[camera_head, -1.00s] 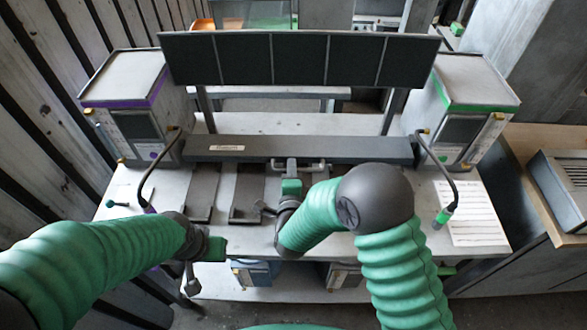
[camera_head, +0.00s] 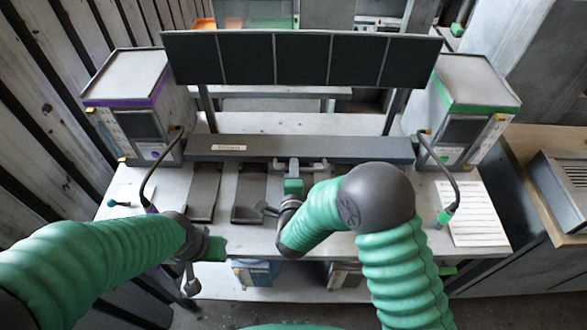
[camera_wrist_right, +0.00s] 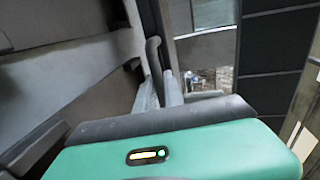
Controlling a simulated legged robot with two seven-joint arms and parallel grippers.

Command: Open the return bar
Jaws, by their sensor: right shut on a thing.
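The return bar (camera_head: 340,149) is a long dark grey bar with a small label, lying across the back of the workbench below the panel row. A metal handle (camera_head: 318,165) stands out from its front middle. My right gripper (camera_head: 293,170) is shut on the handle. In the right wrist view the gripper's fingers (camera_wrist_right: 160,88) close around a grey bent handle end (camera_wrist_right: 153,50); the exact contact is partly hidden. My left gripper (camera_head: 196,270) hangs at the bench's front left edge, away from the bar; its jaws do not show clearly.
A row of dark panels (camera_head: 302,60) stands above the bar. Boxes with purple (camera_head: 130,85) and green (camera_head: 462,85) trim flank it, with hanging cables. Flat dark trays (camera_head: 204,192) lie on the bench. A paper sheet (camera_head: 470,215) lies at right.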

